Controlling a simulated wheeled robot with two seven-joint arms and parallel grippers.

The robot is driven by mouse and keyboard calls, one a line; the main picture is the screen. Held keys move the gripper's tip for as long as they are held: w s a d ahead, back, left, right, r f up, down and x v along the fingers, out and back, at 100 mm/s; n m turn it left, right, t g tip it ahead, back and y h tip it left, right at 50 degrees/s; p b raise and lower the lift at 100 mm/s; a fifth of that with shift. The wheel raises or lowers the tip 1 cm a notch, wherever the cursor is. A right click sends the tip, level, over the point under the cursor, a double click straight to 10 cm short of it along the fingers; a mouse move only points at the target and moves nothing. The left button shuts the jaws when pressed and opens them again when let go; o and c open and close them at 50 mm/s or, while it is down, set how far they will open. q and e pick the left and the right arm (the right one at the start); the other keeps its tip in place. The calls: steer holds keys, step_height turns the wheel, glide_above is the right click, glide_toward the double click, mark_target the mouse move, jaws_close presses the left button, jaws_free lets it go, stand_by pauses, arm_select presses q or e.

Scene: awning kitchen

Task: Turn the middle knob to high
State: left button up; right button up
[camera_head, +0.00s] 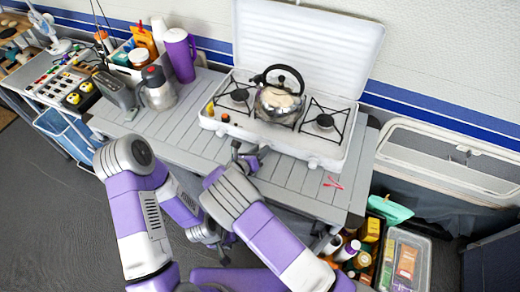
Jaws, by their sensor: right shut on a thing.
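The white stove (318,157) stands on the grey slatted table with its lid (305,35) raised. A metal kettle (278,103) with a black handle sits on its middle part, between two side burners. My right gripper (247,152) is at the stove's front face, left of its middle. It is shut on what appears to be the middle knob, which the gripper hides; the knob's setting cannot be read. My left gripper (215,238) is low, in front of the table edge, away from the stove; its fingers are too small and covered to judge.
A purple jug (180,55), a steel pot (157,90) and a white caddy (128,65) stand at the table's left. A red item (333,183) lies right of my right gripper. Crates (405,262) sit on the floor at lower right. Slats before the stove are mostly clear.

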stand_by(0.4)
steer(key=o, duration=1)
steer(key=shift+o, duration=0.2)
